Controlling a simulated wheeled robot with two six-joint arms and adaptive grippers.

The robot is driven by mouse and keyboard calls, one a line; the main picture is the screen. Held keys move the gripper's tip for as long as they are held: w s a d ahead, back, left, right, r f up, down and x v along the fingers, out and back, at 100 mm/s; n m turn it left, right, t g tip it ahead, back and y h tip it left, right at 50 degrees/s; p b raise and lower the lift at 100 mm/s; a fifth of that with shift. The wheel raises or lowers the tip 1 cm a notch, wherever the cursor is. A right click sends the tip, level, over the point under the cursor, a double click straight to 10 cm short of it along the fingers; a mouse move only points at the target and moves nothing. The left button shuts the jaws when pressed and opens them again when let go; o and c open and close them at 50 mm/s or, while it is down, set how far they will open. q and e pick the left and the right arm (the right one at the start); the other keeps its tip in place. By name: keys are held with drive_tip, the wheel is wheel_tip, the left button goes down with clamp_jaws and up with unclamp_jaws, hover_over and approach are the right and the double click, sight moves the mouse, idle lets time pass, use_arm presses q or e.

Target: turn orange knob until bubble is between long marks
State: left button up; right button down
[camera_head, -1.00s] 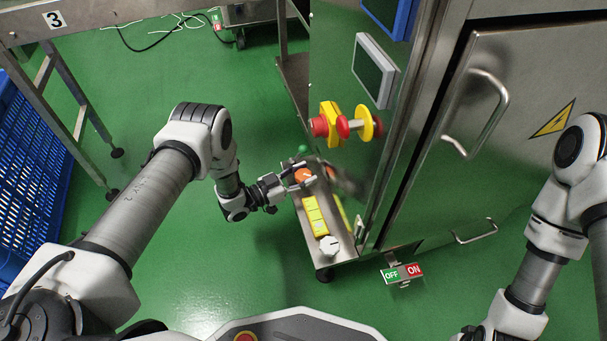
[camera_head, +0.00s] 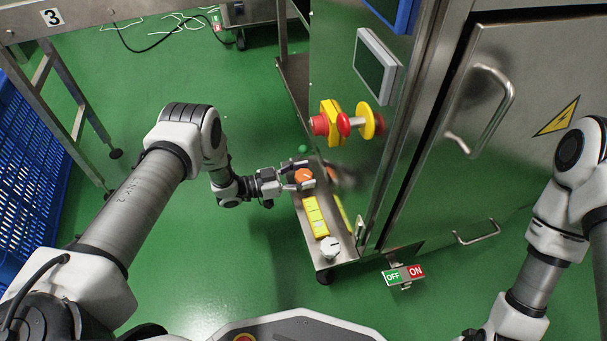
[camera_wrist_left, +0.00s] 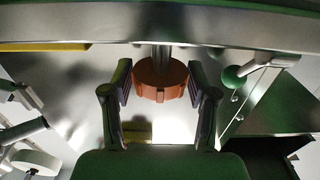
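The orange knob (camera_head: 303,175) is on the metal ledge of the machine. In the left wrist view the knob (camera_wrist_left: 160,79) is ahead of my left gripper (camera_wrist_left: 159,85), between its two fingertips. The fingers are spread, with thin gaps seeming to show beside the knob. In the head view my left gripper (camera_head: 302,177) reaches it from the left. The yellow level (camera_head: 315,216) lies on the ledge in front of the knob. Its bubble and marks are too small to read. My right arm is at the right, its gripper out of view.
A white knob (camera_head: 330,247) stands at the ledge's near end, and a green ball (camera_head: 303,149) at its far end. The steel cabinet wall rises right beside the ledge. The green floor to the left is clear.

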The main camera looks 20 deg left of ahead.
idle(0.3)
use_arm(q)
drive_tip(key=v, duration=1.2)
drive_tip(key=shift+r, duration=0.1)
